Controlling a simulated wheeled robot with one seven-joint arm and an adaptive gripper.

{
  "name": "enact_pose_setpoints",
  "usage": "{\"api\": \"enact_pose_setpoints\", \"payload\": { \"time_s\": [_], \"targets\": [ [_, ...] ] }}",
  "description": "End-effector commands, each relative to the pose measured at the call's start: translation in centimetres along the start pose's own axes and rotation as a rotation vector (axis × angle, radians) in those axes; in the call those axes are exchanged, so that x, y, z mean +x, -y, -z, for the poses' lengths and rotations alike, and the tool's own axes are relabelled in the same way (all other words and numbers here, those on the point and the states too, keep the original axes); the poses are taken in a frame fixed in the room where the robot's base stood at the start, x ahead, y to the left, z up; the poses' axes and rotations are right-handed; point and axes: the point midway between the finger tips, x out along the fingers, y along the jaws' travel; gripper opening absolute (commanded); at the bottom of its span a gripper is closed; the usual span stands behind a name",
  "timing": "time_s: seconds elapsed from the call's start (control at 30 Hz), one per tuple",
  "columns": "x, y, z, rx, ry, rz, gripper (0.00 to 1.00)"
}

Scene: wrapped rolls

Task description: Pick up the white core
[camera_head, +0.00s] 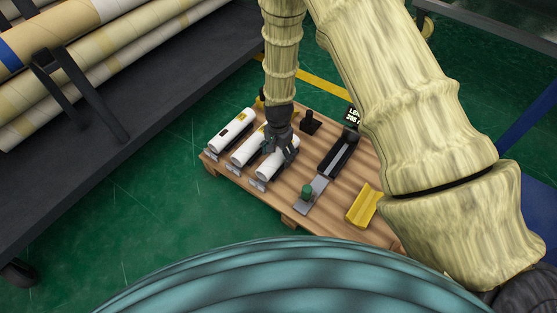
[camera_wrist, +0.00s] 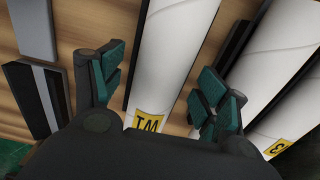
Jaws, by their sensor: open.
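Three white cores lie side by side on a wooden pallet (camera_head: 330,190): a left one (camera_head: 232,128), a middle one (camera_head: 245,150) and a right one (camera_head: 269,168). My gripper (camera_head: 281,150) is over the right core and hides part of it. In the wrist view my gripper (camera_wrist: 160,80) is open, with green-padded fingers on either side of a white core (camera_wrist: 172,55) that carries a yellow label (camera_wrist: 149,122). I cannot tell whether the fingers touch it. Another white core (camera_wrist: 265,60) lies to its right in that view.
A dark rack (camera_head: 120,115) with long rolls is at left. Green floor (camera_head: 150,200) lies between.

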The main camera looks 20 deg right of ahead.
Motion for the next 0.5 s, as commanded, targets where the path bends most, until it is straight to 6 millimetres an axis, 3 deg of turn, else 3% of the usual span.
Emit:
{"api": "enact_pose_setpoints", "payload": {
  "time_s": [0.27, 0.5],
  "targets": [
    [0.26, 0.02, 0.01, 0.000, 0.000, 0.001, 0.74],
    [0.27, 0.02, 0.01, -0.001, 0.000, 0.001, 0.32]
  ]
}}
